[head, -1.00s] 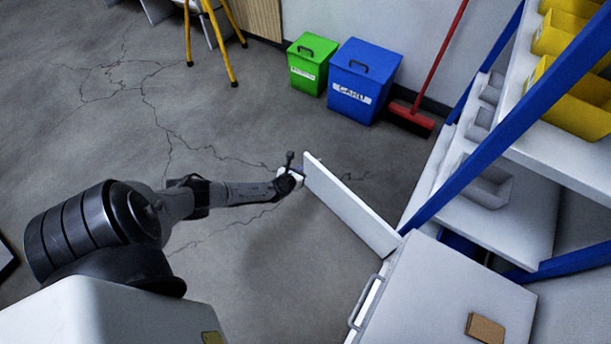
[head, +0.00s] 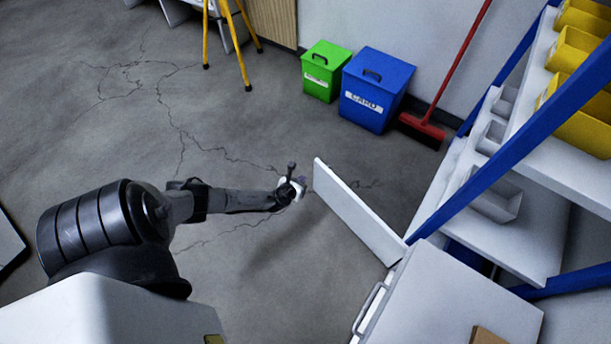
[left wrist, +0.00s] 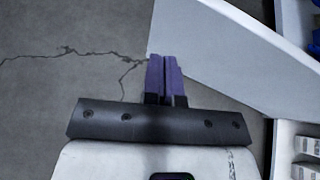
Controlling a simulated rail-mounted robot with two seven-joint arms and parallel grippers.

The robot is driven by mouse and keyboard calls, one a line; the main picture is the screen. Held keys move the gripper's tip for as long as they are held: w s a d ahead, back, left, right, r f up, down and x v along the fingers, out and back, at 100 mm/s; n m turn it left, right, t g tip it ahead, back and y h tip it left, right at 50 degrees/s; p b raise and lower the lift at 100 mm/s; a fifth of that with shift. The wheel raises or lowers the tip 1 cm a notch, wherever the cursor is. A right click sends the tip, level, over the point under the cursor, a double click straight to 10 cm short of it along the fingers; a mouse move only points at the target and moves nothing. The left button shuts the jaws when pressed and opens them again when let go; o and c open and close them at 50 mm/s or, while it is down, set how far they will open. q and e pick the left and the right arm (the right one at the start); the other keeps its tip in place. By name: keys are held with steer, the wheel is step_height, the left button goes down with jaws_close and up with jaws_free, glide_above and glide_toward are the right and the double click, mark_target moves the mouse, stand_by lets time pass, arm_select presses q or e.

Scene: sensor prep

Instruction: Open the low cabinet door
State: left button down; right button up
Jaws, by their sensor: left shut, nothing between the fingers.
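The low cabinet's door (head: 358,212) is a white panel standing swung wide open from the white cabinet (head: 440,300). In the left wrist view the door (left wrist: 235,60) fills the upper right, and the cabinet's interior shows at the right edge. My left gripper (head: 304,186) is just left of the door's free edge, with a small gap in the head view. Its purple fingers (left wrist: 164,62) are shut with nothing between them. In the wrist view their tips overlap the door's lower left corner; contact there cannot be told. My right gripper is not in view.
A green bin (head: 325,72), a blue bin (head: 375,90) and a red broom (head: 424,130) stand by the wall. Blue-framed shelving (head: 500,150) with yellow bins rises at the right. Yellow tripod legs (head: 240,55) stand at the back. The cracked floor left of the door is clear.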

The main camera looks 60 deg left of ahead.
arm_select(q)
steer(key=s+d+r+p, duration=0.1)
steer(key=s+r+p, duration=0.3)
steer(key=s, duration=0.3)
steer(key=shift+s+d+r, duration=0.3)
steer(key=shift+s, duration=0.05)
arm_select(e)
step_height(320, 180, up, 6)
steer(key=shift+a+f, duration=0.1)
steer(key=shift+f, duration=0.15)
arm_select(q)
steer(key=shift+w, duration=0.15)
